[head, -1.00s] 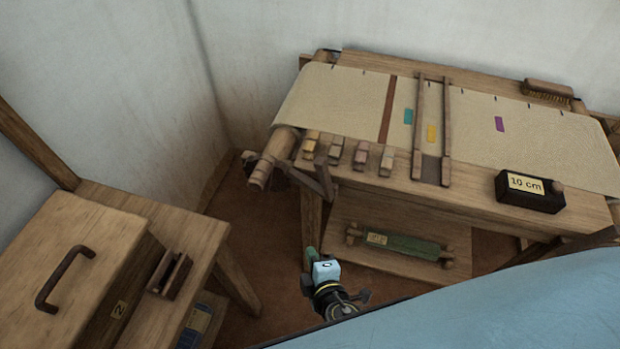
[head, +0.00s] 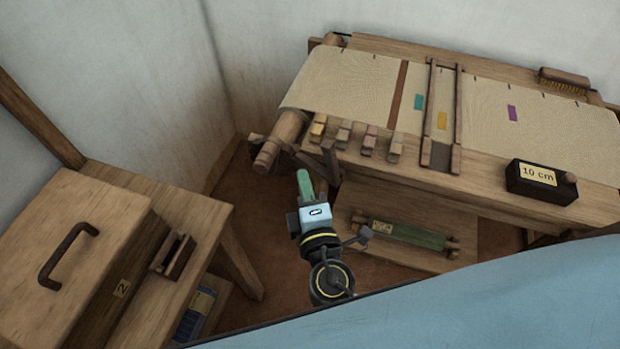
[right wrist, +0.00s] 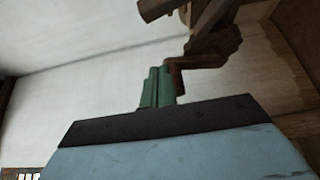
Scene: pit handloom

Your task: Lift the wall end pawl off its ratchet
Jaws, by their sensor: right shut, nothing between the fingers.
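My right gripper (head: 305,184) is in the head view, below the left end of the loom's front beam. Its green fingers are shut, with nothing seen between them. In the right wrist view the fingertips (right wrist: 158,88) appear beside dark brown wooden parts (right wrist: 207,47); I cannot tell whether they touch. The rounded end of the cloth roller (head: 268,152) sticks out at the loom's left corner, up and left of the fingers. A dark wooden arm (head: 330,160) hangs near it. The pawl and ratchet are too small and dark to tell apart for certain. My left gripper is out of view.
The cloth (head: 340,85) is stretched over the loom, with several small wooden blocks (head: 368,142) along its front edge. A black 10 cm block (head: 541,182) sits at right. A low shelf holds a green shuttle-like piece (head: 410,235). A wooden bench (head: 200,210) stands left.

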